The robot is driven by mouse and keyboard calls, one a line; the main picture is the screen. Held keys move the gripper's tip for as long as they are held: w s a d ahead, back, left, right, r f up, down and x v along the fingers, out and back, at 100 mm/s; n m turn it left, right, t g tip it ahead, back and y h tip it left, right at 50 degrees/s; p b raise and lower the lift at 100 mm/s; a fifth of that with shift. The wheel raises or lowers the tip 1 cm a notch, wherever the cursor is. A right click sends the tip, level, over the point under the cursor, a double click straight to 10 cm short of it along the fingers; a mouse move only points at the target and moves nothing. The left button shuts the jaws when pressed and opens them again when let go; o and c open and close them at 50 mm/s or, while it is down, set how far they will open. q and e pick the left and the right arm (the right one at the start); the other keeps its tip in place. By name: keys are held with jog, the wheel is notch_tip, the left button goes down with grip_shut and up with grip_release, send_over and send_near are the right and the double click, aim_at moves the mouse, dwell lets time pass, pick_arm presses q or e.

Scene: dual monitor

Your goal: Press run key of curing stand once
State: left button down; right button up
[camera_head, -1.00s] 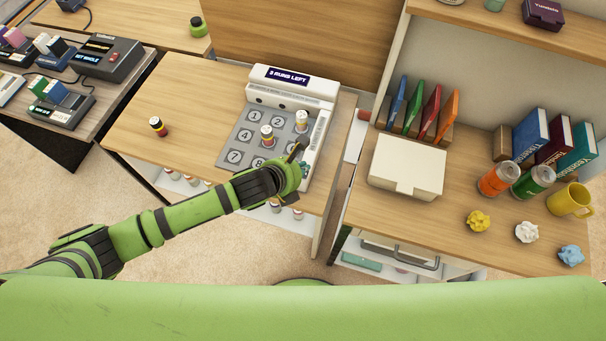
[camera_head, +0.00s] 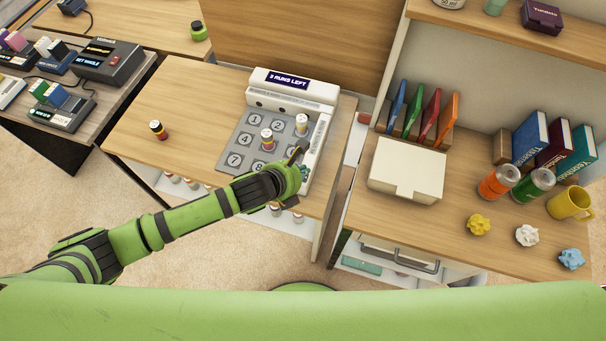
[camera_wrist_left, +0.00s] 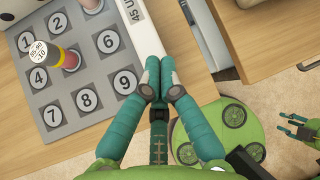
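The curing stand (camera_head: 321,131) is a white L-shaped unit on the wooden desk, with a display reading "3 RUNS LEFT" and a grey pad (camera_wrist_left: 68,111) of numbered spots. Two vials stand on the pad: one near the middle (camera_head: 267,139) and one towards its upper right (camera_head: 302,124). I cannot make out a run key. My left gripper (camera_head: 299,150) is at the white right-hand strip. In the left wrist view its fingers (camera_wrist_left: 159,78) are together and empty, over the strip's near end; contact cannot be told. My right gripper (camera_wrist_left: 298,128) shows far right there, fingers apart.
A loose vial (camera_head: 158,130) stands on the desk, left of the stand. A white box (camera_head: 407,169), cans, a yellow mug (camera_head: 570,201) and crumpled paper balls occupy the right desk. Devices crowd the left table. The desk left of the stand is mostly clear.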

pick_arm(q)
jog(key=shift+f, duration=0.15)
jog(key=shift+f, duration=0.3)
dwell(0.3)
jog(key=shift+f, duration=0.4)
dwell(0.7)
jog(key=shift+r+p, duration=0.75)
jog(key=shift+r, duration=0.05)
notch_tip(320, 180, up, 5)
jog(key=p, duration=0.5)
jog(key=shift+r+p, duration=0.1)
jog(key=shift+p, duration=0.2)
